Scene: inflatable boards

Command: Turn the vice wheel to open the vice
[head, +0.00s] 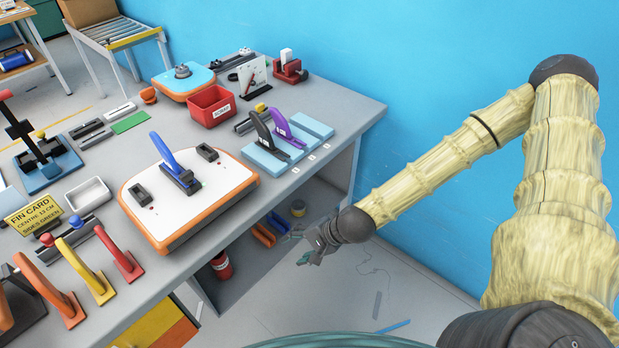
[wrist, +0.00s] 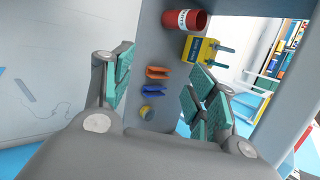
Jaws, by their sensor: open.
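A small red device (head: 289,70) with a white block in it stands at the back right of the grey workbench (head: 345,103). It looks like the vice, but its wheel is too small to make out. My gripper (head: 306,258) is low in front of the bench's right end, below the bench top and well apart from the red device. In the wrist view my gripper (wrist: 160,82) has its two teal-padded fingers spread wide with nothing between them. The red device does not show in the wrist view.
An orange-edged white board (head: 225,188) with a blue fin lies near the bench's front edge. A red bin (head: 212,105) and a blue pad (head: 262,160) with fins stand behind it. Under the bench, a red can (wrist: 185,20) and a yellow box (wrist: 199,48) show. Floor beside my arm is mostly clear.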

